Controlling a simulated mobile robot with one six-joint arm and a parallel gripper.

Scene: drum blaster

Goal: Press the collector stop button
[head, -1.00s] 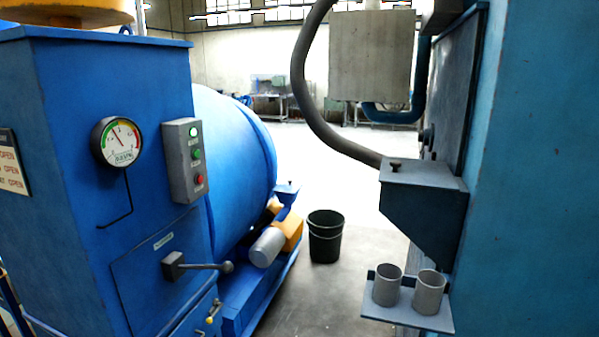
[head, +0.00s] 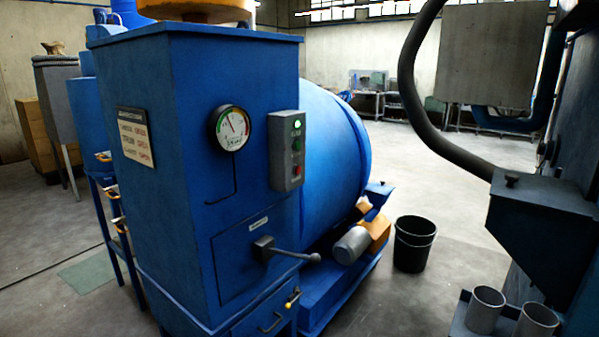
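A grey control box (head: 286,150) is fixed to the right edge of the blue collector cabinet (head: 195,190). It has a lit pale green lamp (head: 297,124) at the top, a green button (head: 296,144) in the middle and a red button (head: 296,170) at the bottom. Its lettering is too small to read. A round gauge (head: 230,128) sits on the cabinet just left of the box. My gripper and arm are not in view.
A lever handle (head: 287,253) sticks out from the cabinet's lower door. A black bucket (head: 414,244) stands on the floor. A blue machine with a sloped hopper (head: 543,215) and two grey cups (head: 485,311) is at right. Floor is open at left.

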